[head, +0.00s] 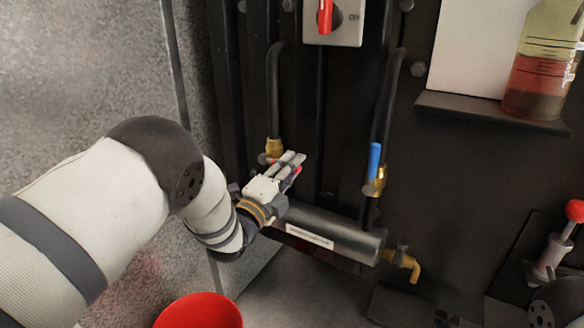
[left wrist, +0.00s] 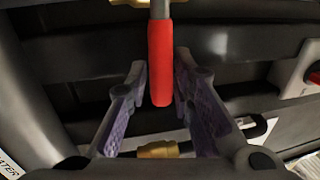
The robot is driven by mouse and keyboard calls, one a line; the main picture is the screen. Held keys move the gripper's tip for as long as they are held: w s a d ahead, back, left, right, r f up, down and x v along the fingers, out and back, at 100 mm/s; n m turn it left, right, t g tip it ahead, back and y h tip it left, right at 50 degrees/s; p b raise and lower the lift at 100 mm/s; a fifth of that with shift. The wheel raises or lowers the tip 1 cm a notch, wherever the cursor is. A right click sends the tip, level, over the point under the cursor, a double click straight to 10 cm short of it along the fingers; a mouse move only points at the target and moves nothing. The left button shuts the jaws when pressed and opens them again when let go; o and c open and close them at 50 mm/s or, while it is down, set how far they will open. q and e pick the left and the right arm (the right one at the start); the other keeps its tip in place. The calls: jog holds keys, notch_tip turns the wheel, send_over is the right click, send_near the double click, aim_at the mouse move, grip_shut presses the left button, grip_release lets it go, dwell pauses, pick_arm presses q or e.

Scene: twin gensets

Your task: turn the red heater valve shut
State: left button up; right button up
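The red heater valve handle (left wrist: 160,65) hangs between my left gripper's two fingers in the left wrist view. In the head view it is mostly hidden by the gripper; only small red bits show by the brass fitting (head: 274,147) on the left hose. My left gripper (head: 292,165) is open, with its fingers on either side of the handle; it also shows in the left wrist view (left wrist: 160,82). The right finger looks close to the handle; I cannot tell whether it touches. The dark heater cylinder (head: 355,240) lies just below. My right gripper is not in view.
A blue-handled valve (head: 374,162) stands to the right on another hose. A brass tap (head: 405,263) sticks out at the cylinder's right end. A red switch (head: 325,15) is above. A red bucket (head: 199,313) is below, and a jar (head: 544,62) sits on a shelf at right.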

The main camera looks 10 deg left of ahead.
pick_arm(q)
jog(key=shift+o, duration=1)
jog(key=v, duration=1.2)
